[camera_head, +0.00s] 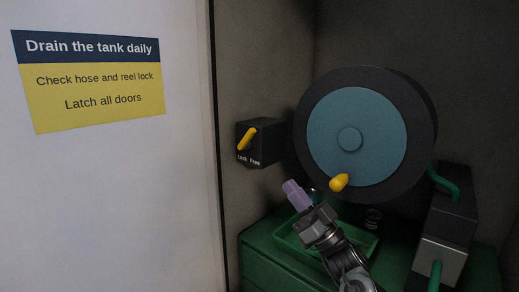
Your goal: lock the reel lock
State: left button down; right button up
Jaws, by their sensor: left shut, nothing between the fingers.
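The reel lock (270,147) is a small dark box on the back wall, left of the hose reel. Its yellow lever (246,139) is tilted, with its upper end to the right and lower end to the left. The labels "Lock" at left and "Free" at right sit below it. The hose reel (375,115) has a dark rim, a blue disc and a yellow crank knob (339,182). My left gripper (293,189) has pale purple fingers, is shut and empty, and is below and right of the lock, apart from it. My right gripper is out of view.
A green tray (368,247) lies on a green cabinet (262,240) below the reel, partly behind my gripper. Dark and grey boxes (440,255) with green hoses (445,186) stand at right. A pale panel (110,200) with a notice fills the left.

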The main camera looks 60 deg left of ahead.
pick_arm(q)
jog(key=p, duration=0.5)
send_near(252, 136)
jog(key=x, duration=0.5)
jog(key=shift+s+r, duration=0.1)
jog(key=shift+r, duration=0.15)
jog(key=shift+s+a+r+p, duration=0.2)
jog(key=shift+a+r+p, duration=0.2)
jog(key=shift+a, duration=0.2)
